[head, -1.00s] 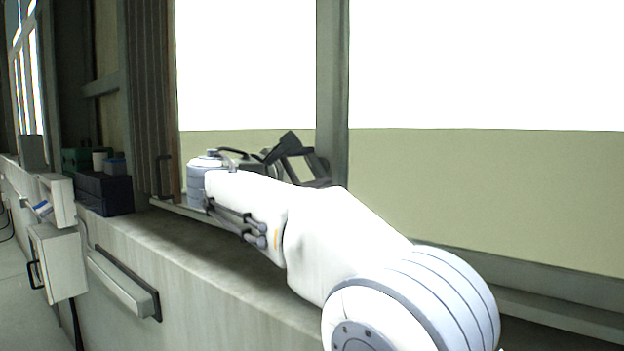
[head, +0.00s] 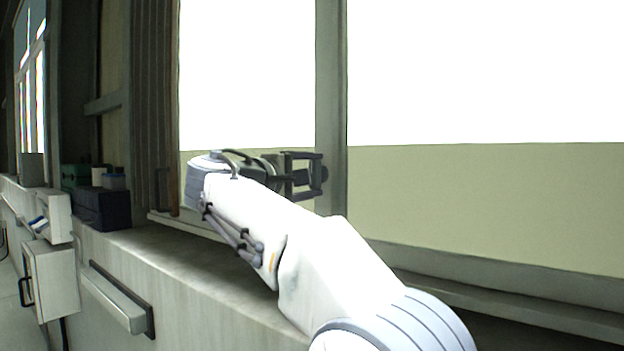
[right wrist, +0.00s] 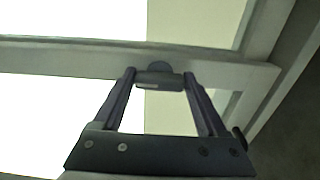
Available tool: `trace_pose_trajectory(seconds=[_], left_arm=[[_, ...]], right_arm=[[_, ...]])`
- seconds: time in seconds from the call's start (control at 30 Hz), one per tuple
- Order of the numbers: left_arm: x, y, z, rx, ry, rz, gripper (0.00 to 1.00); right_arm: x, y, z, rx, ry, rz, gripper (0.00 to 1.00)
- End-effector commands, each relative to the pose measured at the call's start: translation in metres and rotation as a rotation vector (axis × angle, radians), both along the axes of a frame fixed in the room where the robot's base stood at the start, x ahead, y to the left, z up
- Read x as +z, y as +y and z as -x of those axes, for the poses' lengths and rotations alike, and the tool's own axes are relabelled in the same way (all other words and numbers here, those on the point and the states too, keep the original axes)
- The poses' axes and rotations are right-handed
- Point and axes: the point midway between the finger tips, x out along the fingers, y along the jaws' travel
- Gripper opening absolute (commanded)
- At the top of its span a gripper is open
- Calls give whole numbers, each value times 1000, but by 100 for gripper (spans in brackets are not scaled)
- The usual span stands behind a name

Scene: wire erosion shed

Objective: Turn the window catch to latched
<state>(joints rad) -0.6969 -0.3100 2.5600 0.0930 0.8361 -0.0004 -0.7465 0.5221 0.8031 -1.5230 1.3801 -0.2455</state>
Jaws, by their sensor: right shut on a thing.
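The window catch (right wrist: 159,80) shows in the right wrist view as a small grey handle with a round base behind it, mounted on the pale window frame bar (right wrist: 225,72). The handle lies roughly along that bar. My right gripper (right wrist: 160,82) has one finger at each end of the handle and is shut on it. In the head view, my right gripper (head: 316,174) reaches to the upright window post (head: 331,90), its fingers one above the other. The catch is mostly hidden there behind the fingers. My left gripper is not in view.
A sill (head: 185,258) runs below the window, under my right arm. A dark box (head: 103,209) and small containers stand at its left end. A white wall cabinet (head: 50,280) and a grey rail handle (head: 115,298) stick out from the wall below.

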Motion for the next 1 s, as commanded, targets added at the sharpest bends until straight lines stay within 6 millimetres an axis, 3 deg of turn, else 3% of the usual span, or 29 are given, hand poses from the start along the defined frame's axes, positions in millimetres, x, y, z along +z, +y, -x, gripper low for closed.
trace_pose_trajectory(seconds=[0.47,0.5,0.53,0.83,1.0], left_arm=[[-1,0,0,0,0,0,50],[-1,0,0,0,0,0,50],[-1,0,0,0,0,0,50],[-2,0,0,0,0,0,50],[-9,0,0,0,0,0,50]], right_arm=[[-2,0,0,-3,-4,-13,19],[-2,0,0,-3,-4,-12,90],[-2,0,0,-3,-4,-12,100],[-1,2,2,-1,-5,-10,100],[-3,15,20,3,-7,-11,100]])
